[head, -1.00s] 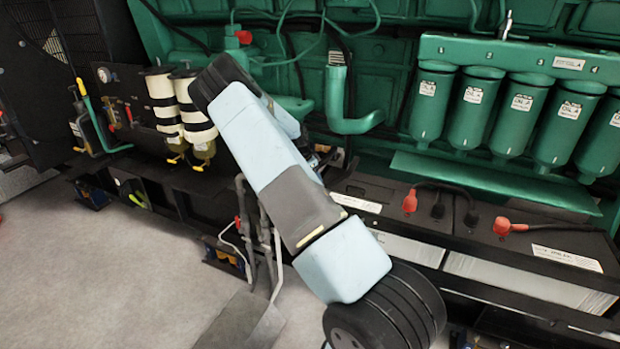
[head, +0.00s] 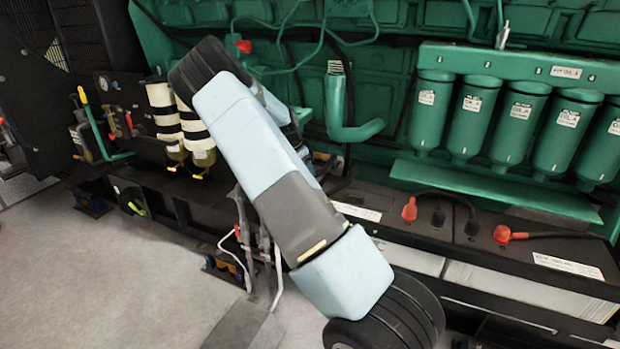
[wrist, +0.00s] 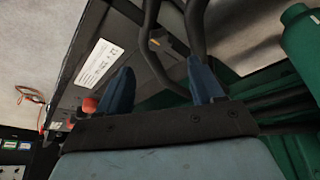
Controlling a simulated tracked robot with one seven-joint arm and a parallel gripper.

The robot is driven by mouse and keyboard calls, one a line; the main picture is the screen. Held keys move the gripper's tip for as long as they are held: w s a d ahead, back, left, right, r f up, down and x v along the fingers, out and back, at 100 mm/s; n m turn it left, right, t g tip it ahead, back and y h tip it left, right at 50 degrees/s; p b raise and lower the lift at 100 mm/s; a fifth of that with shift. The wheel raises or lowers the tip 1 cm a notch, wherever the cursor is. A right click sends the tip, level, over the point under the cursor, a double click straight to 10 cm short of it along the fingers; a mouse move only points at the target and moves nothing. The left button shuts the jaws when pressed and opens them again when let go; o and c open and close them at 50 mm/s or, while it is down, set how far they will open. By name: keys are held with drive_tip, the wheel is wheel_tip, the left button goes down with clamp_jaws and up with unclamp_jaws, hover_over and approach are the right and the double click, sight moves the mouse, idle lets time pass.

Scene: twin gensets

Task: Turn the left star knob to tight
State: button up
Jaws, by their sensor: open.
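My gripper (wrist: 160,66) is open in the wrist view, its two dark blue fingers apart. No object is held between them; dark hoses (wrist: 165,55) pass behind the gap. I cannot make out a star knob for certain in either view. In the head view my gripper is hidden behind my own arm, which crosses the middle of the picture.
A black battery (head: 455,222) with red terminal caps (head: 409,209) lies right of my arm. Green oil filters (head: 471,115) hang above it. Two banded filter bowls (head: 163,112) stand at left. A labelled black box (wrist: 98,62) shows in the wrist view. Floor at lower left is mostly clear.

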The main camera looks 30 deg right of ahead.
drive_tip(key=shift+v, duration=2.15)
drive_tip(key=s+a+r+n+t+y, duration=0.1)
drive_tip(key=s+a+r+n+y, duration=0.2)
drive_tip(key=s+a+r+n, duration=0.6)
drive_tip(key=s+a+r+t+y, duration=0.2)
drive_tip(key=s+a+r, duration=0.2)
drive_tip(key=s+r, duration=0.95)
drive_tip(key=s+a+r+n+t, duration=0.1)
drive_tip(key=s+a+r+n, duration=0.1)
drive_tip(key=s, duration=0.9)
drive_tip(key=s+a+r+n+t, duration=0.1)
drive_tip(key=s+a+n, duration=0.4)
drive_tip(key=s, duration=0.7)
drive_tip(key=shift+a+r+n+t+h, duration=0.3)
drive_tip(key=shift+r+n, duration=0.55)
drive_tip(key=shift+n, duration=0.05)
